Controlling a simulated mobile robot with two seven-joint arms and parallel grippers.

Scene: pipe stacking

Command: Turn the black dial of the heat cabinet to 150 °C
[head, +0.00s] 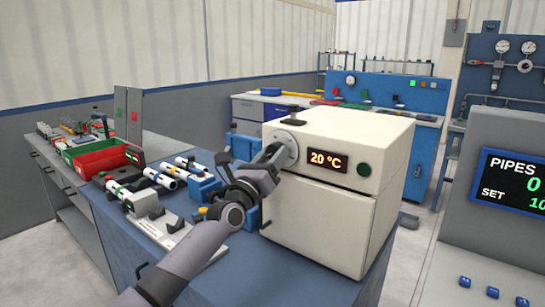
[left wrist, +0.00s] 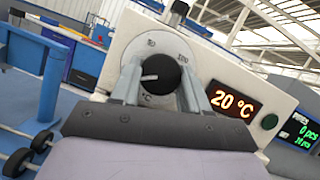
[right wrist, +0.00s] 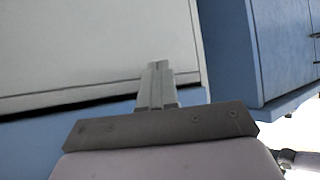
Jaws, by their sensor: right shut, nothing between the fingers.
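The heat cabinet (head: 317,222) is a cream box on the blue bench, and its orange display (head: 328,160) reads 20 °C. In the left wrist view the black dial (left wrist: 160,74) sits on a round pale scale plate (left wrist: 151,45), its white pointer mark towards picture left. My left gripper (head: 275,150) is at the dial; its spread fingers stand on either side of the dial in the left wrist view (left wrist: 160,82). I cannot tell whether they press on it. My right gripper (right wrist: 158,72) is shut and empty, in front of a pale panel.
A green button (head: 364,170) is right of the display. Black-handled fittings and white pipes (head: 160,179) lie on the bench (head: 240,277) left of the cabinet, with a red bin (head: 103,160) behind them. A counter screen (head: 510,185) stands at the right.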

